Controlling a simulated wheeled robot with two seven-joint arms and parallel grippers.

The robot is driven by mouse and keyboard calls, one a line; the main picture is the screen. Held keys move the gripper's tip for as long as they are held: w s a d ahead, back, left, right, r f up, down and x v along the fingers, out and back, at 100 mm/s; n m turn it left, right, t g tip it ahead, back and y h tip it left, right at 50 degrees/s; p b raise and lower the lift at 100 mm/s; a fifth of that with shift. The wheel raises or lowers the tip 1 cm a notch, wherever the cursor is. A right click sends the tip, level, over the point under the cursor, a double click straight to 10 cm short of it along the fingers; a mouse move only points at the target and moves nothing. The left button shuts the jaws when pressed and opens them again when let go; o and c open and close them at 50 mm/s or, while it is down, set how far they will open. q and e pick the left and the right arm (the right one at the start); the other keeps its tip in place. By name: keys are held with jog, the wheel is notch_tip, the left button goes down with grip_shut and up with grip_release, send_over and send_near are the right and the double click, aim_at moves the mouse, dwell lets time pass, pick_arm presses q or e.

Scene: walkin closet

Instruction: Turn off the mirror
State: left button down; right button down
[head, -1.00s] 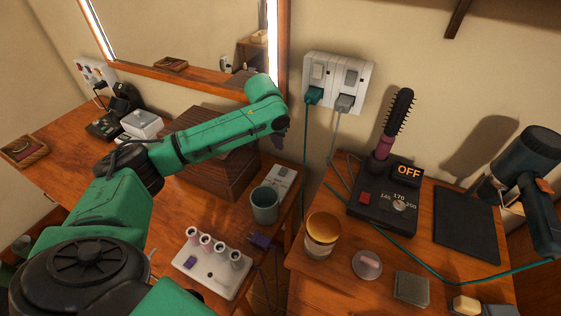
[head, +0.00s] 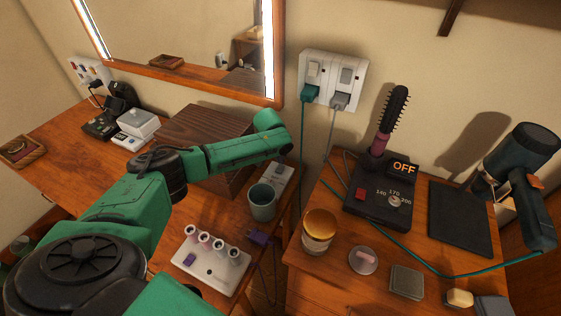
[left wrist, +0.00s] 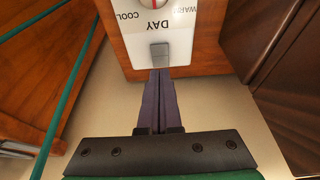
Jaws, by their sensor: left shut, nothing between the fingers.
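The mirror (head: 185,40) hangs on the wall in a wooden frame, with bright white light strips (head: 267,50) at its sides. A white control panel (head: 280,176) lies on the left table near my left arm's end. In the left wrist view this panel (left wrist: 180,38) shows a dial with COOL, DAY and WARM markings and a grey switch (left wrist: 159,50). My left gripper (left wrist: 160,74) is shut and empty, its tips right at the switch's near edge. I cannot tell whether they touch it. In the head view its fingers are mostly hidden. My right gripper is not in view.
A grey-green cup (head: 263,203) stands close to the panel. A dark wooden box (head: 200,130) is behind my left arm. A white holder (head: 211,267) with several small cylinders stands in front. The right table holds a hot brush on its base (head: 380,205), a jar (head: 318,232) and a hairdryer (head: 520,180).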

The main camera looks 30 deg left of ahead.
aim_at(280, 168)
pick_arm(q)
jog(key=shift+x, duration=1)
jog(key=shift+s, duration=0.2)
jog(key=shift+f, duration=0.1)
